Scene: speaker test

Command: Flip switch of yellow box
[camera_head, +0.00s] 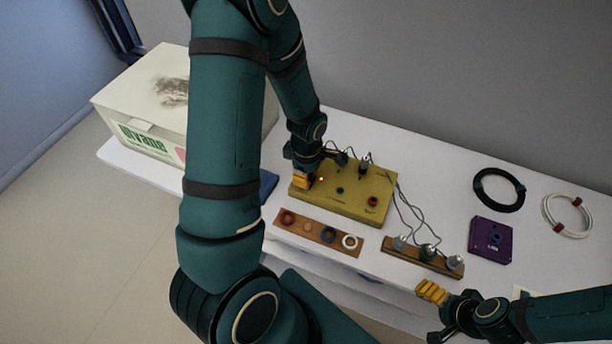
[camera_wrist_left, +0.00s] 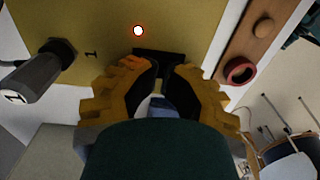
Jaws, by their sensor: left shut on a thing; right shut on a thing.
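The yellow box (camera_head: 345,205) lies on the white table, with a lit indicator (camera_head: 321,179), a green knob and a red knob on top. My left gripper (camera_head: 302,181) is at the box's left end. In the left wrist view, the fingers of my left gripper (camera_wrist_left: 162,88) are closed around a dark switch (camera_wrist_left: 158,55) on the box, largely hidden between them. The lit indicator (camera_wrist_left: 138,31) glows white with a red rim just beside it. My right gripper (camera_head: 432,292) is near the table's front edge, away from the box, fingers closed; what is between them cannot be made out.
A board of coloured rings (camera_head: 318,232) and a plug holder (camera_head: 423,257) lie in front of the box. Cables run from its back. A purple box (camera_head: 491,240), a black coil (camera_head: 499,190) and a white coil (camera_head: 567,216) are right. A carton (camera_head: 145,105) stands left.

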